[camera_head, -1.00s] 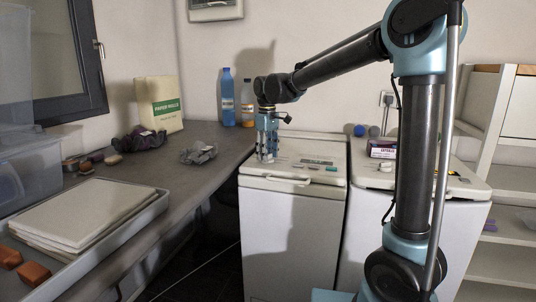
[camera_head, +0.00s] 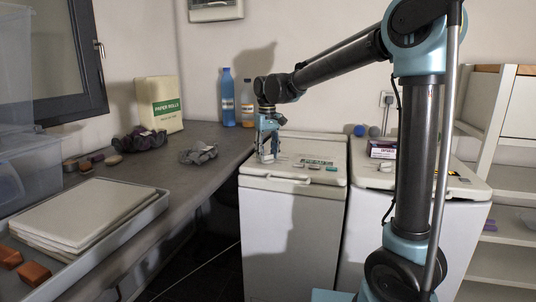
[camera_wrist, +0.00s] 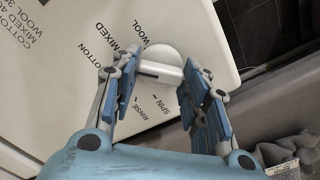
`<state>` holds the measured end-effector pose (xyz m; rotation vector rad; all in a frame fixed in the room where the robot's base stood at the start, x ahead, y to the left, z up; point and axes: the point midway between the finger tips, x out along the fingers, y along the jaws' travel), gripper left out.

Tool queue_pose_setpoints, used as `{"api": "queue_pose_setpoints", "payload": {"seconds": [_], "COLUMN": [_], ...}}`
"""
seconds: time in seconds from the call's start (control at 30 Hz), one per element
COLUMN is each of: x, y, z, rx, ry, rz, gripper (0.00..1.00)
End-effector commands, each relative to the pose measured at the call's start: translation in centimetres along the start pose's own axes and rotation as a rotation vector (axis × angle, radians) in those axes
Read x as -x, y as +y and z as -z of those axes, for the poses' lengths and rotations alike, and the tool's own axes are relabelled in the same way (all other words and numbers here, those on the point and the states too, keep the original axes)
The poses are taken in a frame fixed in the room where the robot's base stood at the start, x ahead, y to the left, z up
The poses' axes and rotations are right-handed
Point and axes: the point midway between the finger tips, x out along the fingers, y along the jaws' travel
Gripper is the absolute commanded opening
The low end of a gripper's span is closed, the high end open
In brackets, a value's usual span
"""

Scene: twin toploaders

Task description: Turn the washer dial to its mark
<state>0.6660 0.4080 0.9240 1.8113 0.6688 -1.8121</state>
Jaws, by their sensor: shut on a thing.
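The washer (camera_head: 294,225) is the white toploader on the left in the head view. Its white round dial (camera_wrist: 163,55) shows in the wrist view, with a raised grip bar across it. My gripper (camera_wrist: 160,72) is shut on the dial, with one blue-padded finger at each end of the bar. Printed labels COTTON, MIXED, WOOL, RINSE and SPIN with short ticks surround the dial. I cannot tell which label the bar points to. In the head view my gripper (camera_head: 267,147) stands over the left end of the washer's top and hides most of the dial.

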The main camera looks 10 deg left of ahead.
Motion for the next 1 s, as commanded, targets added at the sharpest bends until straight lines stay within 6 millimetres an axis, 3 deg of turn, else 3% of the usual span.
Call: {"api": "queue_pose_setpoints", "payload": {"seconds": [0.17, 0.2, 0.3, 0.73, 1.0], "x": [0.0, 0.0, 0.0, 0.6, 4.8], "y": [0.2, 0.2, 0.2, 0.1, 0.1], "z": [0.2, 0.2, 0.2, 0.0, 0.1], "rx": [-0.002, -0.002, -0.002, 0.000, 0.000], "ry": [0.004, 0.004, 0.003, 0.001, 0.001], "rz": [-0.004, -0.004, -0.003, -0.001, -0.001], "gripper": [0.18, 0.44, 0.62, 0.62, 0.62]}}
